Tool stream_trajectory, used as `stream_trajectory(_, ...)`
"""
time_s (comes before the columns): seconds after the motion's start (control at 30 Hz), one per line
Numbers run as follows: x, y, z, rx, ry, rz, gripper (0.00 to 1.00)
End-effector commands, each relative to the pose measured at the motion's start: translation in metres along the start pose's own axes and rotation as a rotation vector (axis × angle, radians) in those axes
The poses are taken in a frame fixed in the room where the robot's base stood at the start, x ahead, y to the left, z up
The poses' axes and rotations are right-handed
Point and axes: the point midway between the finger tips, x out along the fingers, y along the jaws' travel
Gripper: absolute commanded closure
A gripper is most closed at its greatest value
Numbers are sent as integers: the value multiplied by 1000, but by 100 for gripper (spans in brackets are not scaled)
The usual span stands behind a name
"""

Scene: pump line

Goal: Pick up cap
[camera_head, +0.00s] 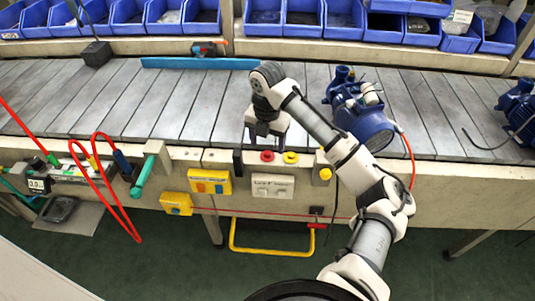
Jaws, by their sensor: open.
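My gripper (266,141) points down over the front edge of the slatted conveyor (170,100), left of a blue pump (366,122). Its jaws are open, and I see nothing held between them. The pump lies on the conveyor partly behind my arm, with pale fittings on its upper side. I cannot make out for certain which thing is the cap; it may be too small to tell or hidden by my gripper or arm.
Blue bins (263,22) line the shelf behind the conveyor. A second blue pump (519,108) sits at the far right. Red and yellow buttons (290,157) are on the front rail below my gripper. A red hose (107,190) loops at left. The conveyor's left-middle is mostly clear.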

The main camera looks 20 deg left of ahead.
Motion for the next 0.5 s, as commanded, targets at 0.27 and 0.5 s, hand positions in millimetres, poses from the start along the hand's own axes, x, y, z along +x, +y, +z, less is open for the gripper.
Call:
stream_trajectory(0.27, 36, 0, 2, 2, 1, -1, 35)
stream_trajectory(0.5, 39, 0, 2, 1, 0, 0, 35)
